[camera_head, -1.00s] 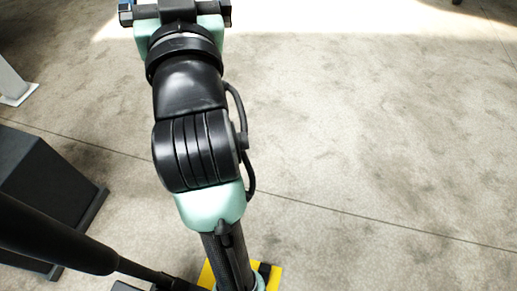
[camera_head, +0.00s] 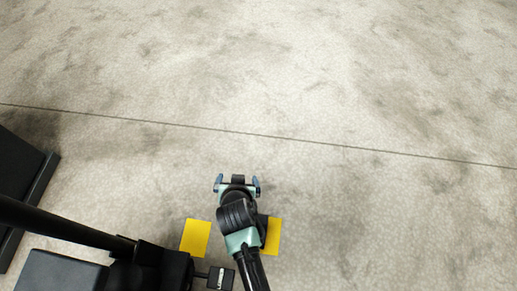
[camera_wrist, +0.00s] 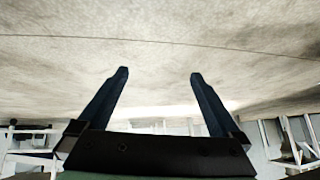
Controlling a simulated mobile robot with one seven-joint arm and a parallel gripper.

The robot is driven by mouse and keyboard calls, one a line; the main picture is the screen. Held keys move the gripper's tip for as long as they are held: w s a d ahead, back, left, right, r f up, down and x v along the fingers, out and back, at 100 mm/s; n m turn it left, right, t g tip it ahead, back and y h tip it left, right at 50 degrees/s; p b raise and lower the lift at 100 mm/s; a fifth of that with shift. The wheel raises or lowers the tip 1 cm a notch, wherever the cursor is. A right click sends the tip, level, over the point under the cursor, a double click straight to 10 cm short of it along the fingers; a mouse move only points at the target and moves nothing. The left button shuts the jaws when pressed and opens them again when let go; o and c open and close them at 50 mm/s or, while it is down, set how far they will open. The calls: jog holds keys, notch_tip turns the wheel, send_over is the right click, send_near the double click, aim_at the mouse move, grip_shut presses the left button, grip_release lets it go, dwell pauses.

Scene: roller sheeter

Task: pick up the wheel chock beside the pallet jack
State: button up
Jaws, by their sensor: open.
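My gripper (camera_head: 238,180) is low in the middle of the head view, its two blue fingers spread over bare concrete. The wrist view also shows the gripper (camera_wrist: 159,73) open, with nothing between its fingers. Two yellow patches, left (camera_head: 196,238) and right (camera_head: 272,236), lie on either side of my arm, behind the fingers. A dark part borders the right one, and my arm covers some of it. I cannot tell whether either patch belongs to the wheel chock. No chock or pallet jack shows clearly.
A dark box-like object (camera_head: 20,185) stands at the left edge. Bare concrete floor (camera_head: 330,75), crossed by a thin seam, is clear ahead and right. The wrist view shows blurred white frames (camera_wrist: 30,145) and a rack (camera_wrist: 295,140) in the distance.

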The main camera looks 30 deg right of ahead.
aim_at(258, 227)
jog(key=s+f+g+b, duration=0.25)
jog(key=s+f, duration=0.35)
jog(key=f, duration=0.3)
jog(key=s+f+g+b, duration=0.1)
jog(key=s+f+b, duration=0.2)
jog(key=s+f, duration=0.5)
jog(key=shift+m, duration=0.4)
jog(key=b+x, duration=0.2)
jog(key=x, duration=0.1)
jog(key=b+x, duration=0.1)
jog(key=x, duration=0.2)
jog(key=w+b+x, duration=0.1)
jog(key=b+x, duration=0.1)
jog(key=x, duration=0.1)
jog(key=shift+w+a+r+b, duration=0.1)
jog(key=shift+a+b, duration=0.25)
jog(key=shift+a, duration=0.05)
jog(key=b+x, duration=0.6)
jog(key=shift+d, duration=0.25)
jog(key=shift+r, duration=0.15)
jog(key=shift+c, duration=0.2)
grip_shut()
